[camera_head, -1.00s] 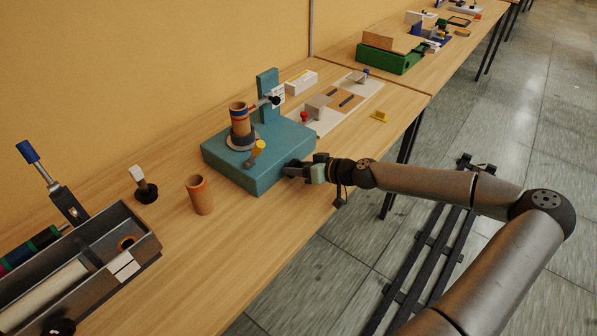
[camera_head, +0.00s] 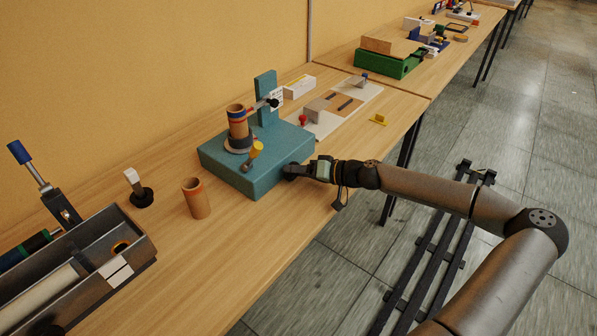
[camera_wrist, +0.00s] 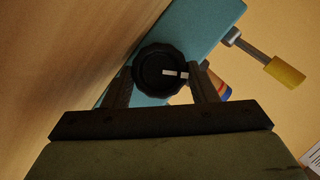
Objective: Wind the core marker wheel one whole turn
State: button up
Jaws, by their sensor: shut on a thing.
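The core marker is a teal block (camera_head: 268,178) on the bench, with an upright teal post at its back. Its wheel is a dark ribbed knob (camera_wrist: 158,72) with a white mark across its face, seen in the wrist view. The mark points toward the right in that view. My gripper (camera_head: 293,171) is at the block's front right side, and in the wrist view (camera_wrist: 160,82) its two fingers are closed on either side of the knob. In the head view the knob is mostly hidden by my fingers.
An orange-brown core tube (camera_head: 238,124) stands on the block beside a yellow-handled lever (camera_head: 256,150). Another tube (camera_head: 196,198) stands on the bench to the left. A grey tray (camera_head: 130,240) and a black-based stand (camera_head: 141,195) are farther left. White plates lie behind the block.

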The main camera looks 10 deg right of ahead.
jog(key=o, duration=1)
jog(key=shift+c, duration=0.2)
